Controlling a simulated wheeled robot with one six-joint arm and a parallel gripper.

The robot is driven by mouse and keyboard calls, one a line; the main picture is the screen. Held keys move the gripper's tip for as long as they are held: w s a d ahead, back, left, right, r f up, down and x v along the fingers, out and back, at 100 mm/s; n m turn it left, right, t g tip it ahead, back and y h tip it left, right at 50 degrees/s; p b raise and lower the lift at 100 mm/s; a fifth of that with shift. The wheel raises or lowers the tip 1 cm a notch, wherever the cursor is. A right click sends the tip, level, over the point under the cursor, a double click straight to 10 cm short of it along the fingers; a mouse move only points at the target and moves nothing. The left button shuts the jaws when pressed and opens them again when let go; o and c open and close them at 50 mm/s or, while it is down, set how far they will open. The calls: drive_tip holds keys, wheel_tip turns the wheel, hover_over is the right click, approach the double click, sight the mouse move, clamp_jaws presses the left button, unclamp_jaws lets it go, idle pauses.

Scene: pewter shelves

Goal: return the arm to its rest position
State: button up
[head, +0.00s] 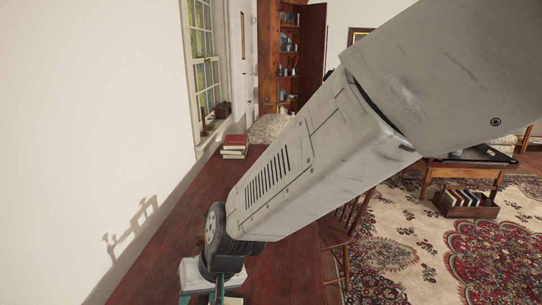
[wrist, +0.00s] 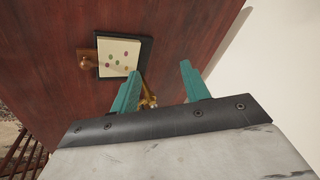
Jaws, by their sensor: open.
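My arm crosses the head view from the upper right down to the lower left, over a dark red-brown wooden table (head: 190,225). My gripper (wrist: 160,68) shows two teal fingers apart in the wrist view, with nothing clearly held between them. Its end is mostly cut off at the bottom of the head view. Under the fingers on the table lies a dark-edged square with a cream, dotted face (wrist: 117,55). A brown knob-like piece (wrist: 86,60) sits at its left edge. A small brass-coloured thing (wrist: 149,99) shows beside the left finger, partly hidden.
A stack of books (head: 234,147) lies at the table's far end, by the wall and window (head: 203,70). A wooden chair (head: 346,232) stands right of the table. A box of books (head: 466,204) is on the patterned rug (head: 390,258). A tall open cabinet (head: 269,60) stands behind.

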drive_tip(key=s+d+r+m+h, duration=0.1)
drive_tip(key=s+d+r, duration=0.3)
drive_tip(key=d, duration=0.9)
drive_tip(key=s+d+r+m+h, duration=0.2)
drive_tip(key=s+d+r, duration=0.2)
drive_tip(key=d, duration=1)
drive_tip(key=s+d+r+m+h, duration=0.1)
drive_tip(key=s+d+r, duration=0.3)
drive_tip(key=d, duration=0.9)
drive_tip(key=shift+s+d+r+m+h, duration=0.15)
drive_tip(key=shift+d+r+m+h, duration=0.2)
drive_tip(key=shift+r, duration=1.15)
drive_tip(key=shift+a, duration=0.15)
